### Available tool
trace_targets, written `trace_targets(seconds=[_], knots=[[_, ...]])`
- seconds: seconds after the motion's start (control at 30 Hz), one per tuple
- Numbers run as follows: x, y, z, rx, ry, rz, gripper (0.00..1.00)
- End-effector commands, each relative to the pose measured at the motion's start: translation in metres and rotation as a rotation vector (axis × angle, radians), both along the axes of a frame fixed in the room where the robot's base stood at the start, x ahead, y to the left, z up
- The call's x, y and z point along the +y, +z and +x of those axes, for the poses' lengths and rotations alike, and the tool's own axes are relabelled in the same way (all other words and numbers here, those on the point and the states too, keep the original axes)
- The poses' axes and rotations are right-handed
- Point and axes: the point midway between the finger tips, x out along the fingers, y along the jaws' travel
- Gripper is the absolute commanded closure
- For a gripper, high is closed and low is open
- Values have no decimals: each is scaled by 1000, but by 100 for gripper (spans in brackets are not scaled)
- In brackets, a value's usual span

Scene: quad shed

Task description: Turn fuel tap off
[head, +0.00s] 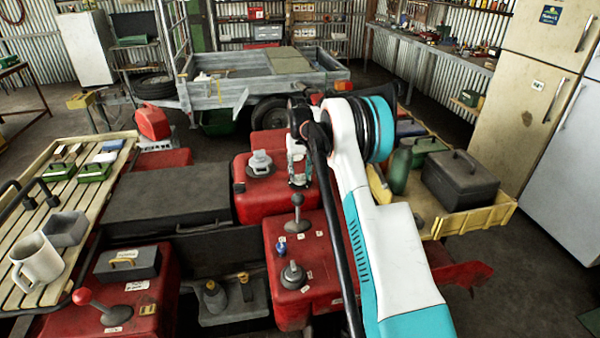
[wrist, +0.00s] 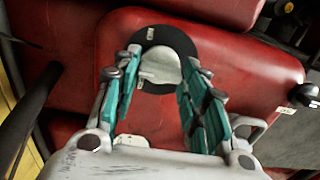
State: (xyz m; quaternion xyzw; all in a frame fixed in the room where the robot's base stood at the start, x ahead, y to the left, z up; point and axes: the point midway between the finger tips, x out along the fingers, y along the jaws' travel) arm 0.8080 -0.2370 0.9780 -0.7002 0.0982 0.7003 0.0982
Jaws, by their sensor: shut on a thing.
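In the wrist view a pale grey knob (wrist: 160,66), which looks like the fuel tap handle, sits on a round black plate (wrist: 181,42) with small white labels. The plate is fixed to a red body panel (wrist: 240,60). My gripper (wrist: 158,72) is shut on the knob, one teal finger on each side. The fingers hide parts of the knob's sides, and its turned position is not clear. In the head view my gripper (head: 299,172) is over the red quad body, just right of a grey cap (head: 260,163). The gripped knob is hidden there.
A grey lever (head: 298,215) and a grey knob (head: 293,275) stand on the red body near my arm. A red-knobbed lever (head: 100,307) is at left. A slatted rack (head: 100,218) holds a mug. A yellow tray (head: 480,217) with a black case (head: 459,182) lies right.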

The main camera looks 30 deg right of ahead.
Motion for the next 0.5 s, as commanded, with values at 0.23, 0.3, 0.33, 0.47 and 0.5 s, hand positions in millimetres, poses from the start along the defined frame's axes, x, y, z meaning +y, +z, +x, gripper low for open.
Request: trace_targets(seconds=[0.23, 0.3, 0.33, 0.47, 0.5], knots=[[0, 0, 0, -1, -1, 0, 53], [0, 0, 0, -1, -1, 0, 40], [0, 0, 0, -1, -1, 0, 40], [0, 0, 0, 0, -1, 0, 40], [0, 0, 0, 0, -1, 0, 40]])
